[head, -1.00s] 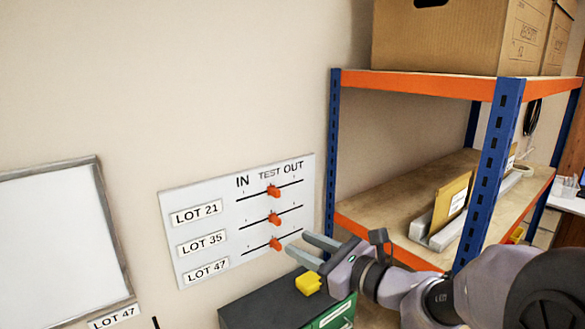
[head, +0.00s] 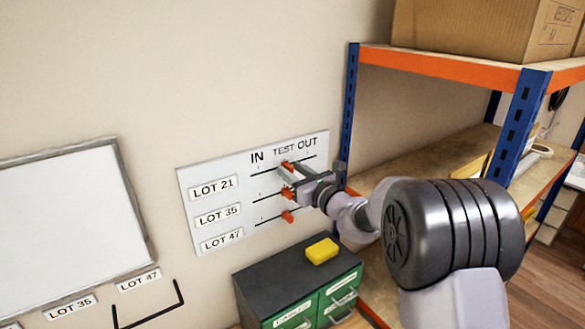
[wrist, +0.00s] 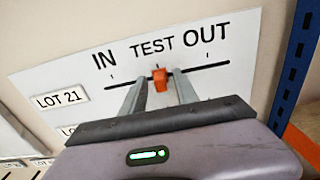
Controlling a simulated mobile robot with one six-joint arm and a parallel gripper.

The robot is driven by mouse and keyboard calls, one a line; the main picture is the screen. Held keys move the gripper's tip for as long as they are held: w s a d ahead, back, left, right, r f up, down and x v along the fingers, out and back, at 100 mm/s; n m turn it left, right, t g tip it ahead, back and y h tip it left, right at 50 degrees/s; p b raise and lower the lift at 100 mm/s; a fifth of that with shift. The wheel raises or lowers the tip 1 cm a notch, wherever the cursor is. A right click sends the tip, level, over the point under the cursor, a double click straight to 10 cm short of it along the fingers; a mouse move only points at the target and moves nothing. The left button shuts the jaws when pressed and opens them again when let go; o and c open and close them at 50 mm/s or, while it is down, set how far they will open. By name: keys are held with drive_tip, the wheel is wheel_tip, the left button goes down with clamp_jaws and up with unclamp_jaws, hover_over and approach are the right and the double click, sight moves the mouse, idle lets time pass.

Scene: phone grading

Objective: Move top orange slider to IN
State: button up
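The white slider board (head: 196,176) hangs on the wall, with IN at left, TEST in the middle and OUT at right. The top orange slider (wrist: 160,80), in the LOT 21 row, stands under TEST; in the head view it (head: 286,165) is partly covered by my gripper. My gripper (wrist: 157,76) is open, with one finger on each side of the top slider and a gap on both sides in the wrist view. The middle orange slider (head: 288,194) and bottom orange slider (head: 288,216) also stand near the middle of their tracks.
A blue and orange shelf (head: 440,60) stands close to the right of the board. Below is a dark cabinet with green drawers (head: 290,275), with a yellow block (head: 322,250) on top. A whiteboard (head: 70,215) hangs at left. The track toward IN looks clear.

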clamp_jaws()
idle(1.5)
